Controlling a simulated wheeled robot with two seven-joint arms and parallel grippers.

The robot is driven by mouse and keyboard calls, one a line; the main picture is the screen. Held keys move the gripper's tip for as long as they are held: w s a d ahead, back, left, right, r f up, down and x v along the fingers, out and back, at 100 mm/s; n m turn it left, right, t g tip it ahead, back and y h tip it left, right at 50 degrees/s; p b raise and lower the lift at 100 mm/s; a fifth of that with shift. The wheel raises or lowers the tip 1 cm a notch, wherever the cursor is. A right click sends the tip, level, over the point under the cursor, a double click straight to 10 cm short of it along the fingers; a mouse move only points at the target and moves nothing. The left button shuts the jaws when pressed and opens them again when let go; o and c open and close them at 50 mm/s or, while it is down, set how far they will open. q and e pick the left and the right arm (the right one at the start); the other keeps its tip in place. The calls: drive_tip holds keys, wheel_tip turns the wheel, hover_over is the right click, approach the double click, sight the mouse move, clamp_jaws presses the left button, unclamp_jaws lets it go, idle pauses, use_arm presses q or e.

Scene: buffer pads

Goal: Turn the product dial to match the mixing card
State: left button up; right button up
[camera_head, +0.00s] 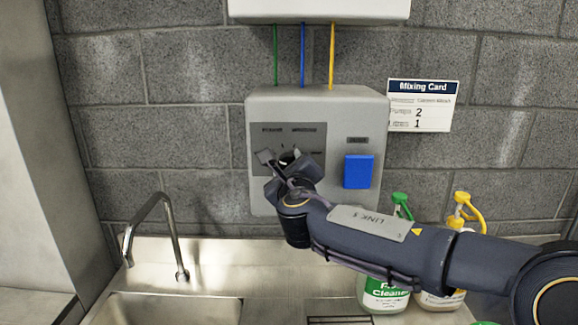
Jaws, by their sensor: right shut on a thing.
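The grey dispenser box (317,109) hangs on the block wall with a dark dial panel at its left and a blue button (358,171) at its right. My right gripper (279,160) is at the panel and shut on the product dial (289,156), which is mostly hidden by the gripper and wrist. Which way the dial points cannot be told. The white mixing card (420,110) is on the wall right of the box; it shows a 2 above a 1, and its small print is blurred. My left gripper is not in view.
Green, blue and yellow tubes run from the box up to a white unit (318,10). Below are a steel sink with a curved faucet (152,213), a green-labelled bottle (382,295) and a yellow-topped bottle (466,211), both partly behind my right arm.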

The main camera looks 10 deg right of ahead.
drive_tip(key=shift+a+f+m+h+b, duration=0.1)
drive_tip(key=shift+m+h+b, duration=0.45)
drive_tip(key=shift+m+b, duration=3.6)
drive_tip(key=shift+m+h+b, duration=0.6)
drive_tip(key=shift+m+b, duration=2.15)
drive_tip(key=shift+m, duration=2.7)
drive_tip(key=shift+a+f+m+h+b, duration=0.1)
drive_tip(key=shift+m+h+b, duration=0.45)
drive_tip(key=shift+m+b, duration=3.6)
drive_tip(key=shift+r+m+p, duration=0.1)
drive_tip(key=shift+m+p, duration=0.6)
drive_tip(key=shift+m, duration=0.25)
drive_tip(key=o, duration=1)
drive_tip(key=shift+c, duration=0.2)
drive_tip(key=shift+s, duration=0.1)
